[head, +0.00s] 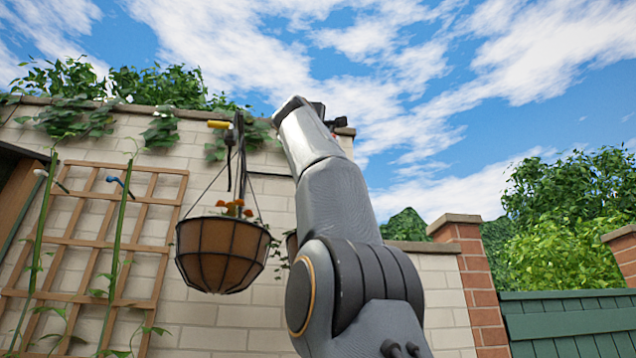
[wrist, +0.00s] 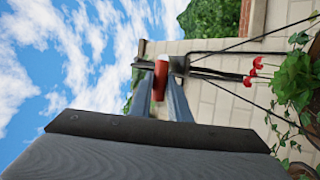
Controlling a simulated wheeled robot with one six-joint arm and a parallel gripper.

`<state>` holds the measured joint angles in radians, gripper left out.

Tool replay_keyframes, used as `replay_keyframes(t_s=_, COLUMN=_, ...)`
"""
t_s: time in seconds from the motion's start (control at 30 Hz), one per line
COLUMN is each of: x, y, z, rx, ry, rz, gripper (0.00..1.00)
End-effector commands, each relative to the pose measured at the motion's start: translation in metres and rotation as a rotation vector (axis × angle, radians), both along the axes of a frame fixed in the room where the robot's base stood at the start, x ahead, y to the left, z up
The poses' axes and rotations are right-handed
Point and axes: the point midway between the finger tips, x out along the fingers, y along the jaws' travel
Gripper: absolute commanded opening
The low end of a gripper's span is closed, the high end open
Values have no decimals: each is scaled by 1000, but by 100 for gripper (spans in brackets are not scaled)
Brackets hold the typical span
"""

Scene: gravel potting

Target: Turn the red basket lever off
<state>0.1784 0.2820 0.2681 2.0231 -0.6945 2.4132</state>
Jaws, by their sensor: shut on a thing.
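The red lever (wrist: 161,80) shows in the wrist view between the two fingers of my gripper (wrist: 159,90), near their tips. The fingers are shut on it. It sits at the end of a dark bracket (wrist: 213,74) that juts out from the pale wall. In the head view my arm stands in front of this spot and hides the lever and most of my gripper. The red lever's basket is also mostly hidden there; in the wrist view its red flowers (wrist: 257,70) and green leaves (wrist: 290,85) show at the right.
In the head view another hanging basket (head: 222,255) with orange flowers hangs left of my arm, under a bracket with a yellow lever (head: 218,124). A wooden trellis (head: 150,200) with a blue-tipped stake (head: 118,182) stands further left. A green fence (head: 565,325) is at the right.

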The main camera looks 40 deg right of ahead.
Motion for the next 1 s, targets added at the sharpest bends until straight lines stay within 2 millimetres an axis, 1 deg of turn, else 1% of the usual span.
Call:
replay_keyframes(t_s=0.3, x=0, y=0, z=-1, rx=5, ry=-1, rz=0, gripper=0)
replay_keyframes(t_s=0.33, x=0, y=0, z=-1, rx=5, ry=0, rz=1, gripper=21)
replay_keyframes(t_s=0.4, x=0, y=0, z=-1, rx=4, ry=0, rz=1, gripper=33)
replay_keyframes(t_s=0.43, x=0, y=0, z=-1, rx=4, ry=0, rz=1, gripper=35)
replay_keyframes(t_s=0.77, x=0, y=1, z=-2, rx=2, ry=0, rz=1, gripper=35)
replay_keyframes(t_s=0.87, x=-3, y=5, z=-5, rx=2, ry=-1, rz=3, gripper=35)
replay_keyframes(t_s=1.0, x=-9, y=15, z=-13, rx=2, ry=-2, rz=4, gripper=35)
